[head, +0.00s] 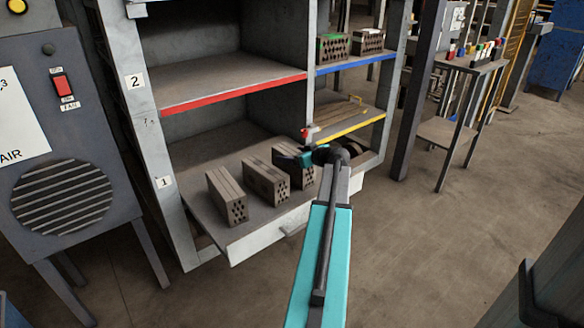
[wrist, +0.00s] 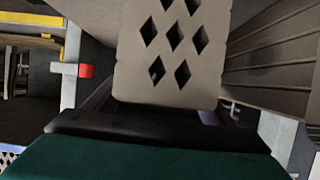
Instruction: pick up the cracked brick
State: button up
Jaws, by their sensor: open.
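Three grey-brown hollow bricks stand in a row on the lowest shelf in the head view: a left brick (head: 226,196), a middle brick (head: 266,182) and a right brick (head: 304,176). I cannot make out a crack on any of them, so I cannot tell which is the cracked one. My gripper (head: 290,156) is open at the right brick and partly covers its top. In the wrist view a brick end with diamond-shaped holes (wrist: 170,50) fills the middle, just beyond the dark gripper edge (wrist: 160,128).
The rack has a red-edged shelf (head: 233,92) above and a yellow-edged shelf (head: 350,125) at the right. Two more bricks stand on the blue-edged shelf (head: 355,60). A grey cabinet (head: 62,150) stands at the left. The floor (head: 440,240) at the right is clear.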

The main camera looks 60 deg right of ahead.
grip_shut()
jog(key=shift+r, duration=0.1)
dwell(0.3)
jog(key=shift+r+p, duration=1.15)
jog(key=shift+r, duration=3.85)
